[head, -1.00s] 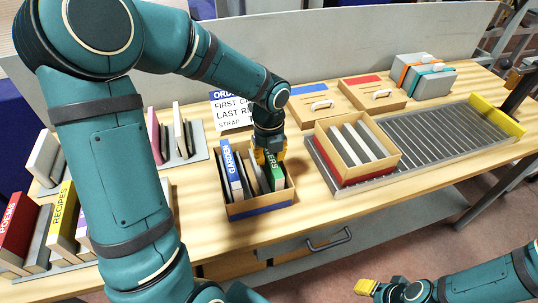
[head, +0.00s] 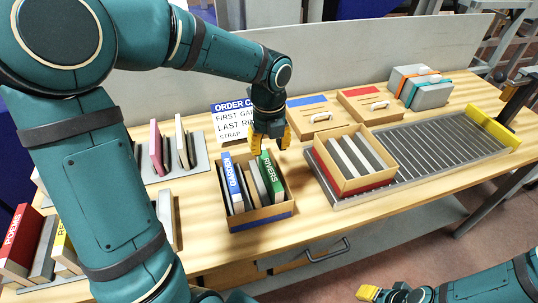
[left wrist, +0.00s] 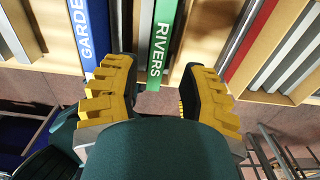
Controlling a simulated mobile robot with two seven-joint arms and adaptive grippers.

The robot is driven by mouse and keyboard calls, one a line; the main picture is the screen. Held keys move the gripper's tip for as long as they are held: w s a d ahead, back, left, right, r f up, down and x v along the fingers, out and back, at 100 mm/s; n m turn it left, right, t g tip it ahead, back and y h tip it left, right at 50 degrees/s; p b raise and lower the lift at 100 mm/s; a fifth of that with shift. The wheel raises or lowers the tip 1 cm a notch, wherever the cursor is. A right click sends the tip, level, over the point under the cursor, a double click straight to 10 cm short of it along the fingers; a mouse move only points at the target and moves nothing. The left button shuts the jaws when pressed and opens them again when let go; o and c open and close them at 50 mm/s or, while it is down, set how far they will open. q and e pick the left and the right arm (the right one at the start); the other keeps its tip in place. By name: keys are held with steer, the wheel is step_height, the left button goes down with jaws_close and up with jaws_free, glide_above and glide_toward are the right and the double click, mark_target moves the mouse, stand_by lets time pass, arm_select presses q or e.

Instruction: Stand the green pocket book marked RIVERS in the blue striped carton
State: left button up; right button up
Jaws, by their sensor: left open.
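The green book marked RIVERS (head: 272,178) stands in the carton with the blue stripe (head: 262,220), at the carton's right side, leaning slightly. A blue book marked GARDEN (head: 232,178) and several grey dividers or books share the carton. My left gripper (head: 270,140) is open and empty just above the green book's top. In the left wrist view the green book (left wrist: 161,42) shows between the two spread yellow fingers (left wrist: 157,75), apart from them. My right gripper (head: 369,292) is at the bottom right, away from the table; its jaw opening is not clear.
A carton with a red stripe (head: 352,186) stands to the right, on a ribbed grey tray (head: 440,143). An order card (head: 232,125) and two wooden boxes (head: 314,115) stand behind. More books (head: 20,240) stand at the left.

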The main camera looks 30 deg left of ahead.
arm_select(q)
steer(key=shift+r, duration=1.75)
